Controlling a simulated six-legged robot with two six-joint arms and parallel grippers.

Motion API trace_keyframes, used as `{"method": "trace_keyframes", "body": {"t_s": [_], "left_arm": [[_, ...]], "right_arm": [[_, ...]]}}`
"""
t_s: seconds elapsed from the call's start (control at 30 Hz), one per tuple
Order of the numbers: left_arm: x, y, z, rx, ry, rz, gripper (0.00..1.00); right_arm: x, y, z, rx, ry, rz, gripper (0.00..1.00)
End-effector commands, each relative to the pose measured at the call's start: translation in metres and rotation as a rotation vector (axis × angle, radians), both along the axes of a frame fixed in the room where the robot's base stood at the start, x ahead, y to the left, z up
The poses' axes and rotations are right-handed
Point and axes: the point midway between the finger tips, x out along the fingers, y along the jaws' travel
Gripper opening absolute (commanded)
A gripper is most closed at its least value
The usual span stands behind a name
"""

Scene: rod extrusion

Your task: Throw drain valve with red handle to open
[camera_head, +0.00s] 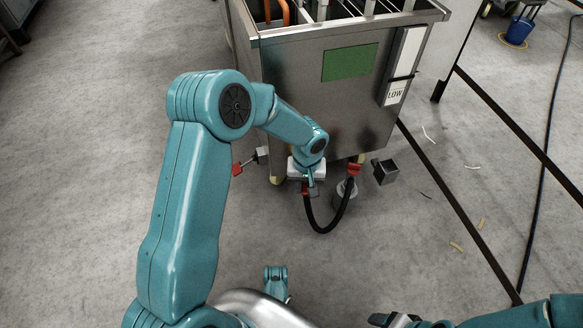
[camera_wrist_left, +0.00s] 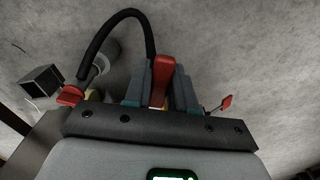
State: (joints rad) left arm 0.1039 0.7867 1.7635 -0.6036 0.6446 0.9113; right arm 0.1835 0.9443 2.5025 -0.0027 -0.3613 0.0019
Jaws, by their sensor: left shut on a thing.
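My left arm reaches to the low front edge of a steel tank (camera_head: 300,85). Its gripper (camera_head: 308,184) is shut on a red handle (camera_head: 305,188). In the left wrist view the red handle (camera_wrist_left: 163,66) stands upright between the two grey fingers of the gripper (camera_wrist_left: 160,88); its lower end is hidden by the gripper body. A curved black hose (camera_head: 333,222) hangs beside it and also shows in the left wrist view (camera_wrist_left: 119,20). Part of my right arm shows at the lower right with its dark end, the right gripper (camera_head: 385,320), partly cut off; its jaws are unclear.
Another red fitting (camera_head: 354,168) sits at the hose's other end, above a grey round drain (camera_head: 346,188). A red-ended lever (camera_head: 237,169) sticks out at the left. A dark box (camera_head: 384,171) is to the right. The grey floor at left is clear.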

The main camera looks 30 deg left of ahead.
Motion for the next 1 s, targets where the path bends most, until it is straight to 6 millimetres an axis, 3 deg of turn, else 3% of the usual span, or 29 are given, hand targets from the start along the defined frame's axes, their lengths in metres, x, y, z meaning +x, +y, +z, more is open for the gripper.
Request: {"method": "trace_keyframes", "body": {"t_s": [0.97, 1.0], "left_arm": [[0.012, -0.015, 0.0, -0.001, -0.003, 0.276, 0.0], [0.013, -0.015, 0.0, -0.001, -0.003, 0.295, 0.28]], "right_arm": [[-0.003, 0.0, -0.001, 0.001, 0.011, -0.001, 0.77], [-0.003, 0.0, -0.001, 0.001, 0.011, -0.001, 0.77]]}}
